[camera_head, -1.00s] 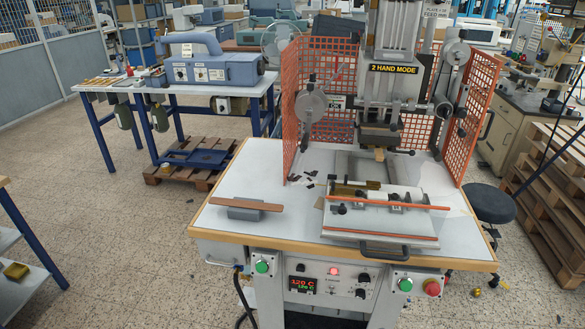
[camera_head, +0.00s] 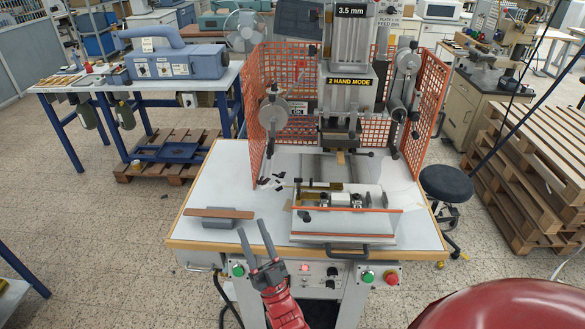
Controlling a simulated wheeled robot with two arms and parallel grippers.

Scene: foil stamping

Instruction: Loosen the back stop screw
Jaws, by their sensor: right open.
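The foil stamping press (camera_head: 345,105) stands on a white-topped bench, its head marked "2 HAND MODE". In front of its head sits a white sliding work table (camera_head: 345,228) with a front handle (camera_head: 350,249), an orange strip, a brass-coloured block (camera_head: 322,188) and small metal stops with dark knobs (camera_head: 325,201). The back stop screw is too small to pick out among these parts. My right gripper (camera_head: 252,227) is open and empty, pointing up at the bench's front edge, left of the work table. It appears clear of the work table. My left gripper is out of view.
A brown strip on a grey block (camera_head: 222,213) lies at the bench's left. Orange mesh guards (camera_head: 254,110) flank the press. Buttons and a red stop knob (camera_head: 391,278) line the bench front. A black stool (camera_head: 447,184) stands at the right. The bench's front left is mostly clear.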

